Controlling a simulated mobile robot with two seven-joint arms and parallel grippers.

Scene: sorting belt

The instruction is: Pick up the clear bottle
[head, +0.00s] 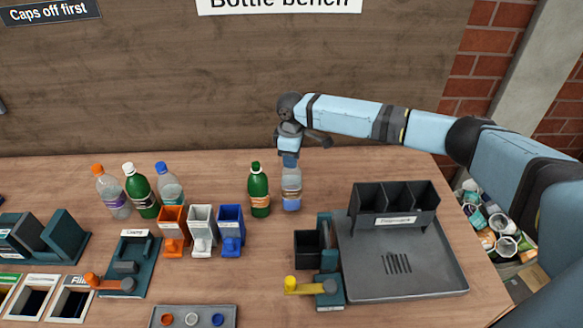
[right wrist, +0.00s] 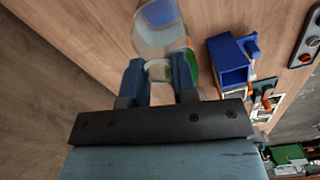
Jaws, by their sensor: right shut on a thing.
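A clear bottle (head: 291,190) with a pale label stands upright at the middle of the bench, just right of a green bottle. My right gripper (head: 290,160) comes down over its top and is shut on it near the neck. I cannot tell whether its base touches the bench. In the right wrist view the clear bottle (right wrist: 158,35) sits between the two blue fingers of the right gripper (right wrist: 160,80). Its cap is hidden by the gripper in the head view. My left gripper is not in view.
A green bottle (head: 259,190) with a green cap stands close on the left. Orange, white and blue bins (head: 231,232) stand in front of it. More bottles (head: 141,190) stand farther left. A dark grey tray (head: 440,270) with compartments fills the right of the bench.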

